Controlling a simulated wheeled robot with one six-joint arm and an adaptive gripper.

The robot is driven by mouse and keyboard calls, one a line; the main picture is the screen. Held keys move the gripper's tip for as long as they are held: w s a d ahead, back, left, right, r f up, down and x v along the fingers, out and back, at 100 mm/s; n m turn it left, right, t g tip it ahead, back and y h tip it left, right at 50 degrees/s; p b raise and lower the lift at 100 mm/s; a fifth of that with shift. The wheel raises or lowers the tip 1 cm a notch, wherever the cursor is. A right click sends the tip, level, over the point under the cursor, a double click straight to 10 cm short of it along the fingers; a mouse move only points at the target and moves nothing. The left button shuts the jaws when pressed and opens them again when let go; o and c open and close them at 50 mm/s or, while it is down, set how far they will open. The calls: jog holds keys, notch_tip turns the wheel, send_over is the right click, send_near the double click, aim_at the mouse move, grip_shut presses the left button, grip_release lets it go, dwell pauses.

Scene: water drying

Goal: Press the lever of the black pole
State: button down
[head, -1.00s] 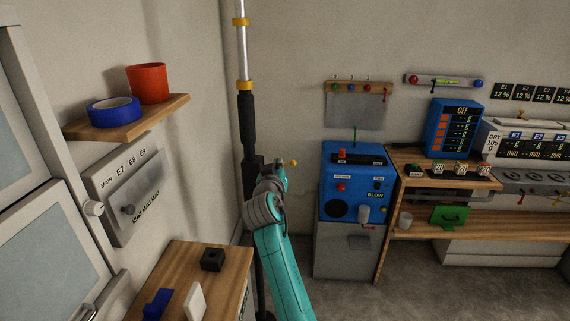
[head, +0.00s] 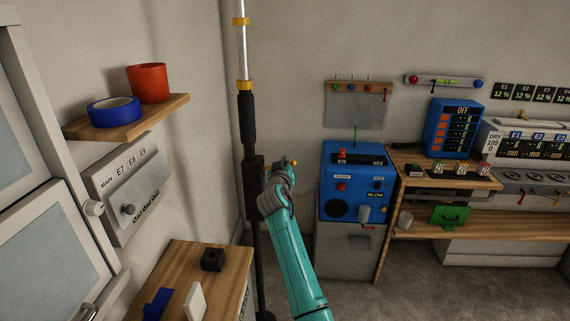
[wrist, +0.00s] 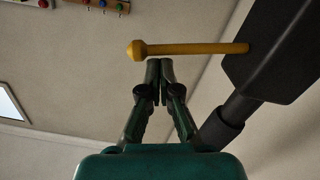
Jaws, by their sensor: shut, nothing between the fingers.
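The black pole (head: 248,120) stands upright by the wall corner in the head view, with a black block on it. Its yellow lever (wrist: 195,49) sticks out sideways from the block (wrist: 270,50) in the wrist view, roughly level, with a round knob at its free end. My gripper (wrist: 160,62) is shut and empty. Its fingertips are right at the lever near the knob end; I cannot tell whether they touch. In the head view my gripper (head: 284,166) is small, beside the block.
A wooden cabinet top (head: 183,258) with a black block (head: 213,259) stands at left. A wooden shelf (head: 125,120) holds a red cup (head: 147,83) and blue tape (head: 113,111). A blue machine (head: 352,185) stands behind to the right. Open floor lies at lower right.

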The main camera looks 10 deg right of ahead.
jog(key=shift+f, duration=0.1)
dwell(0.3)
jog(key=f+m, duration=0.3)
jog(key=d+f+m, duration=0.1)
jog(key=f+m, duration=0.1)
jog(key=shift+s+y, duration=0.2)
jog(key=shift+y, duration=0.1)
jog(key=shift+f, duration=0.2)
dwell(0.6)
